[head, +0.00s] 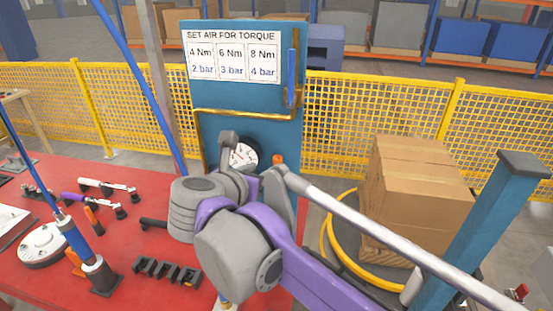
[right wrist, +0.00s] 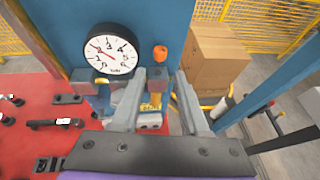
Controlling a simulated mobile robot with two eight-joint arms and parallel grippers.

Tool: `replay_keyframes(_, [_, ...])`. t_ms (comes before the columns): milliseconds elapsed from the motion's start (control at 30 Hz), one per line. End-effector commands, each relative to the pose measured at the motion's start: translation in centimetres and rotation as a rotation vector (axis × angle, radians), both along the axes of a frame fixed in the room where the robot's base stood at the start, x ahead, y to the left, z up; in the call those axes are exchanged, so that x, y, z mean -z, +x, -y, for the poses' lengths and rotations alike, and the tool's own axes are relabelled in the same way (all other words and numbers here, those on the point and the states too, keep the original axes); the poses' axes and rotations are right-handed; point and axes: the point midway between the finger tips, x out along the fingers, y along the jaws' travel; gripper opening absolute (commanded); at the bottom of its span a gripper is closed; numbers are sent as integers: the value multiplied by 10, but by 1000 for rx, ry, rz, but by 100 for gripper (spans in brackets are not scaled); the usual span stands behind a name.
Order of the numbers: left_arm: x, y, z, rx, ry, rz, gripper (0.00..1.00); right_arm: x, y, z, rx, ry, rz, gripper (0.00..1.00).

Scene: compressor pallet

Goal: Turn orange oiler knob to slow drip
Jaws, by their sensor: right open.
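The orange oiler knob (right wrist: 160,53) shows in the right wrist view on the blue panel, right of the round pressure gauge (right wrist: 112,49). In the head view the knob (head: 278,159) peeks out just above my right wrist and arm, which hide what is below it. My right gripper (right wrist: 168,80) is open and empty, its two grey fingers pointing toward the panel. The knob lies beyond and above the fingertips, nearer the left finger, and is not between them. Fittings below the knob are partly hidden by the left finger. My left gripper is not in view.
A sign with torque and pressure values (head: 233,56) is on the blue panel (head: 225,99), above a brass pipe (head: 240,113). The red table (head: 130,240) holds several tools at left. Cardboard boxes (head: 415,195) stand at right, behind a blue post (head: 490,220). Yellow mesh fencing (head: 350,105) runs behind.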

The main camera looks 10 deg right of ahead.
Motion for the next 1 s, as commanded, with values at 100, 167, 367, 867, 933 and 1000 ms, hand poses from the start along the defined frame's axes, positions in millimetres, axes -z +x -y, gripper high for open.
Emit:
replay_keyframes(100, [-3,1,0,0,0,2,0,6,15,11,4,-2,1,44])
replay_keyframes(167, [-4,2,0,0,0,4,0,11,25,16,5,-2,1,44])
replay_keyframes(367, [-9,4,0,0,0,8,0,25,55,34,2,-5,2,44])
replay_keyframes(867, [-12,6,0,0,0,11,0,38,80,48,-3,-5,0,44])
replay_keyframes(933, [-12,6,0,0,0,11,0,38,80,48,-3,-5,0,44])
replay_keyframes(1000, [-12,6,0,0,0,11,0,38,80,48,-3,-5,0,35])
